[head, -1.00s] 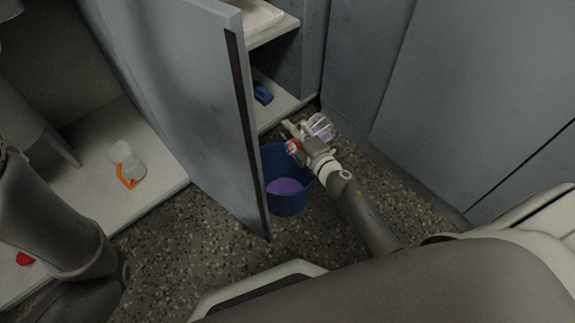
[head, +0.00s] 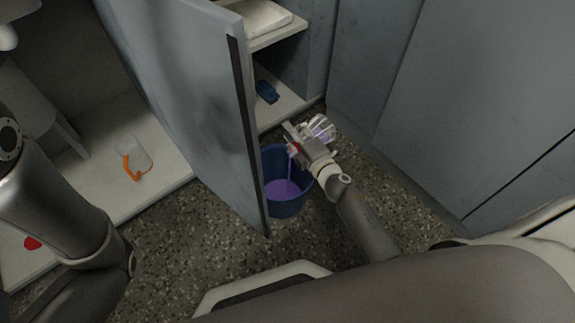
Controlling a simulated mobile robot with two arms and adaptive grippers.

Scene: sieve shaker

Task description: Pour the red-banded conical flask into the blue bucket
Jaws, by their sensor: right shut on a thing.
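The blue bucket (head: 291,208) stands on the speckled floor beside the open cabinet door, with purple liquid inside. My right gripper (head: 299,142) is above the bucket's right rim, shut on the red-banded conical flask (head: 321,129). The flask is tipped, with its red band and mouth toward the bucket and its clear body to the right. A thin purple stream falls from its mouth into the bucket. Some purple liquid shows in the flask body. The gripper hides part of the flask. My left arm is at the left edge; its gripper is out of view.
A grey cabinet door (head: 190,100) stands open just left of the bucket. Behind it are shelves with a dark blue object (head: 267,91). A clear container with an orange handle (head: 134,160) and a red object (head: 32,243) are on the pale surface at left.

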